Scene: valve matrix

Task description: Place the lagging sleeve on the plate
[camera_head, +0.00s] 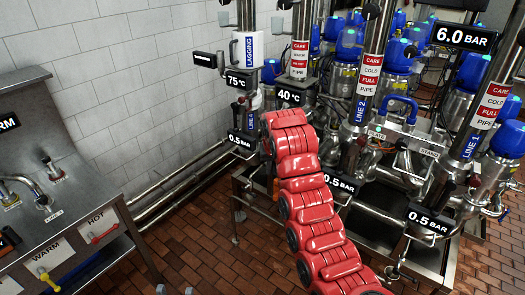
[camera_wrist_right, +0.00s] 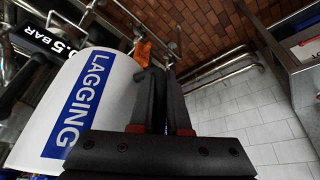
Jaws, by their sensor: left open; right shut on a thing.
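The lagging sleeve (camera_head: 248,50) is white with a blue LAGGING label. In the head view it stands upright at the line 4 pipe; I cannot tell whether it is around the pipe or in front of it. In the right wrist view the sleeve (camera_wrist_right: 105,62) fills the left side, close to the fingers. My right gripper (camera_wrist_right: 163,82) is shut on it; the exact gripped part is unclear.
Several upright pipes, blue-capped valves and gauges crowd the skid (camera_head: 460,225) at right. A metal bench (camera_head: 55,165) with WARM and HOT levers stands at left. Low pipes (camera_head: 180,185) run along the tiled wall. The brick floor (camera_head: 185,240) between bench and skid is clear.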

